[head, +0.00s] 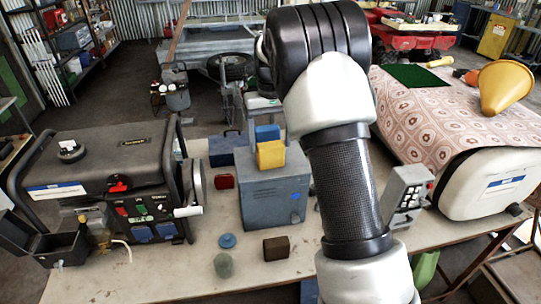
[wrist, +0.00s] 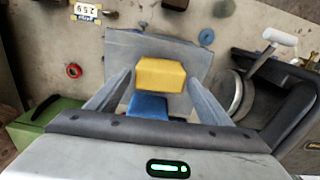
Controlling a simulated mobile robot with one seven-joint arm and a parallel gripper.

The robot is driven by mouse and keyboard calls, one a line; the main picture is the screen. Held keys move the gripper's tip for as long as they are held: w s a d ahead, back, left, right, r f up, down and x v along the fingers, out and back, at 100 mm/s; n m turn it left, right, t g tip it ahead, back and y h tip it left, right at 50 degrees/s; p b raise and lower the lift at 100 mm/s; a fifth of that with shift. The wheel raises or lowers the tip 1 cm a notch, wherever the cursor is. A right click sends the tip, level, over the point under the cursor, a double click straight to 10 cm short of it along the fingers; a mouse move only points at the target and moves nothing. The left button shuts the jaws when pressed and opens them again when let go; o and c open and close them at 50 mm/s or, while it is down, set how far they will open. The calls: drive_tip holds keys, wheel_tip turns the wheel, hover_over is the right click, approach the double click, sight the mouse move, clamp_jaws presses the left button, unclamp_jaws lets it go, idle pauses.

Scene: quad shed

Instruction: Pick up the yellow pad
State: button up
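The yellow pad (head: 271,154) is a small block on top of a grey box (head: 270,192) in the head view, beside a blue block (head: 267,132). In the wrist view the yellow pad (wrist: 160,80) lies between the two grey fingertips of my gripper (wrist: 160,73). The fingers are spread, one on each side of the pad. I cannot tell whether they touch it. The blue block (wrist: 148,106) shows just below the pad, nearer the palm. In the head view my arm hides much of the gripper.
A black generator (head: 105,185) with a protruding handle stands left of the grey box. A white tank under a patterned cloth (head: 445,115) is at right. A blue disc (head: 227,240), brown block (head: 276,247) and green-grey lump (head: 223,265) lie on the tabletop in front.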

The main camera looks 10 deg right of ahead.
drive_tip(key=c, duration=1)
drive_tip(key=shift+r, duration=0.1)
